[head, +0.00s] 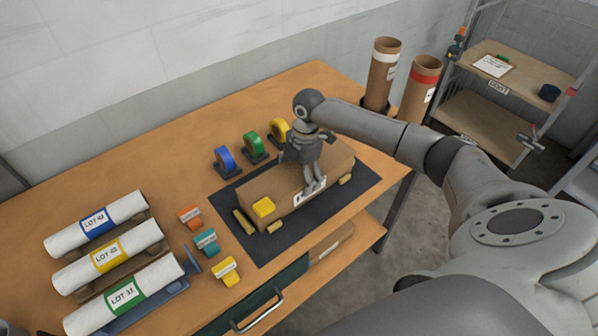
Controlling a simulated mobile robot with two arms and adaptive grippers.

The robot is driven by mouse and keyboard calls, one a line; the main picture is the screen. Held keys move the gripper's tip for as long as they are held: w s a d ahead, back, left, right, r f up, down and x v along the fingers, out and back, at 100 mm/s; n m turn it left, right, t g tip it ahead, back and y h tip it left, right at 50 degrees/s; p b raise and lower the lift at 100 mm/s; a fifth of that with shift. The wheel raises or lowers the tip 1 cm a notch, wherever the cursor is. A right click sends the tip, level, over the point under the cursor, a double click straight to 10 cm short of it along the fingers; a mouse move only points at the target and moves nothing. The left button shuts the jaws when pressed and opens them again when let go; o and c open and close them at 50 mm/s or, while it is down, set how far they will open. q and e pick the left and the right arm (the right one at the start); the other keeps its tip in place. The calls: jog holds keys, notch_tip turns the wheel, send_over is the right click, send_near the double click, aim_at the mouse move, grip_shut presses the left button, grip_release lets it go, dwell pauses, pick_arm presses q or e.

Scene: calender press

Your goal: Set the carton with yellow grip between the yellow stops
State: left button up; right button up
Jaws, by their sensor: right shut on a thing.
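I cannot tell whether the carton rests fully on the mat. My left gripper is out of view.
Labelled white rolls (110,256) lie farther left. Cardboard tubes (383,75) stand beyond the table's right end.

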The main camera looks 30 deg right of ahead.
jog(key=shift+f, duration=0.1)
jog(key=o, duration=0.8)
jog(key=shift+o, duration=0.7)
jog(key=r, duration=0.4)
jog(key=d+r+b, duration=0.1)
jog(key=r, duration=0.3)
jog(key=r+b, duration=0.1)
jog(key=r, duration=0.3)
jog(key=shift+d+r, duration=0.1)
jog(key=shift+d, duration=0.1)
